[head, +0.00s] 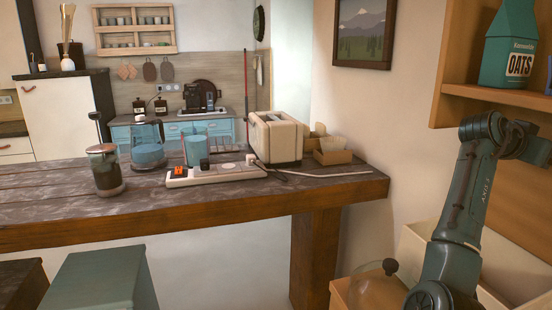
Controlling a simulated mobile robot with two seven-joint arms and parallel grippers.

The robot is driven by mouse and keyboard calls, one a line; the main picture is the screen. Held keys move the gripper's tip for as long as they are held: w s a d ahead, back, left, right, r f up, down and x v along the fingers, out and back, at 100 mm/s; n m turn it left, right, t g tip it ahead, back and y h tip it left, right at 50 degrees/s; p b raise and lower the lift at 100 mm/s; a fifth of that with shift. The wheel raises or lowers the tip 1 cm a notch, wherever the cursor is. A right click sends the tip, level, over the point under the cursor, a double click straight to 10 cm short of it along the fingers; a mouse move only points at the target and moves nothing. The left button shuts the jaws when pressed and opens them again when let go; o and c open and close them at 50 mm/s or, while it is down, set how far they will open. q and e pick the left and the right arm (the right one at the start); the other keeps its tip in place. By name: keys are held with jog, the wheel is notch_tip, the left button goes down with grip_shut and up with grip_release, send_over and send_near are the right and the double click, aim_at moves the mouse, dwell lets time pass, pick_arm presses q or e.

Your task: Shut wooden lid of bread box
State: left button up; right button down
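A pale cream, box-like thing (416,243) with raised edges stands at the lower right, partly behind my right arm and cut off by the frame. It may be the bread box, but I cannot tell. No wooden lid can be made out clearly, so I cannot tell if it is open or shut. My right arm rises in front of it from the bottom edge and bends out past the right edge. Neither gripper is in view.
A clear glass dome with a round wooden knob (390,266) stands beside the arm. A wooden shelf with an oats carton (509,48) is above right. The dark wooden table (230,213) holds a toaster (274,139), a power strip (215,174) and glass jugs. A green stool (100,280) is in front.

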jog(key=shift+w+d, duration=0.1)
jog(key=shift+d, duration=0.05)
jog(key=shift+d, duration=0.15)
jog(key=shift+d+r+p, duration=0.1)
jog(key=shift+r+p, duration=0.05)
jog(key=shift+p, duration=0.25)
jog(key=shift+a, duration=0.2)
